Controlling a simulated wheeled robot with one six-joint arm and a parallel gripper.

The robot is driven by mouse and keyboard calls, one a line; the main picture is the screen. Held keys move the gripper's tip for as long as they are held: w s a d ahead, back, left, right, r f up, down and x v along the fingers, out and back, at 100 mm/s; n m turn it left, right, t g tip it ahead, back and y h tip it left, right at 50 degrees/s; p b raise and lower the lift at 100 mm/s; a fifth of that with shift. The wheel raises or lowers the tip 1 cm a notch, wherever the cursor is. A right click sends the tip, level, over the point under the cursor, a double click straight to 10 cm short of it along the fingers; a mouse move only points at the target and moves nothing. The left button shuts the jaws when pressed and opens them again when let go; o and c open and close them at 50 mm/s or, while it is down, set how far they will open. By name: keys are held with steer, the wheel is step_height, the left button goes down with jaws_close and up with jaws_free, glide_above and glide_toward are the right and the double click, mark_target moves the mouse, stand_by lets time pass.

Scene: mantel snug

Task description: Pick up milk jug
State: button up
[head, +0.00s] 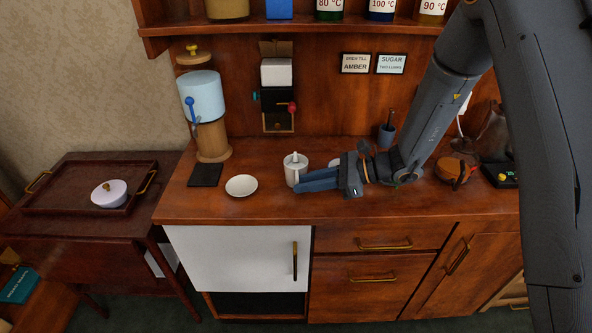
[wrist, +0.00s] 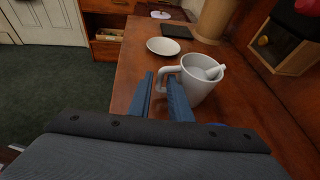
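A white jug (head: 292,174) with a white stick-like piece rising from its mouth stands upright on the wooden counter; I take it for the milk jug. In the wrist view the jug (wrist: 197,90) shows its side handle turned towards my gripper (wrist: 160,82). My gripper also shows in the head view (head: 302,181), low over the counter just right of the jug. Its two blue fingers are apart, with the handle close to their tips. The right finger hides part of the jug. I cannot tell whether the fingers touch it.
A white saucer (head: 241,185) and a dark square mat (head: 206,174) lie left of the jug. A wooden-based dispenser (head: 212,137) stands behind the mat. A wall-mounted grinder (head: 278,100) hangs behind. A shelf with jars runs above. The front counter edge is clear.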

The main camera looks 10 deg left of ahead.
steer(key=shift+c, duration=0.5)
jaws_close()
steer(key=shift+r, duration=0.15)
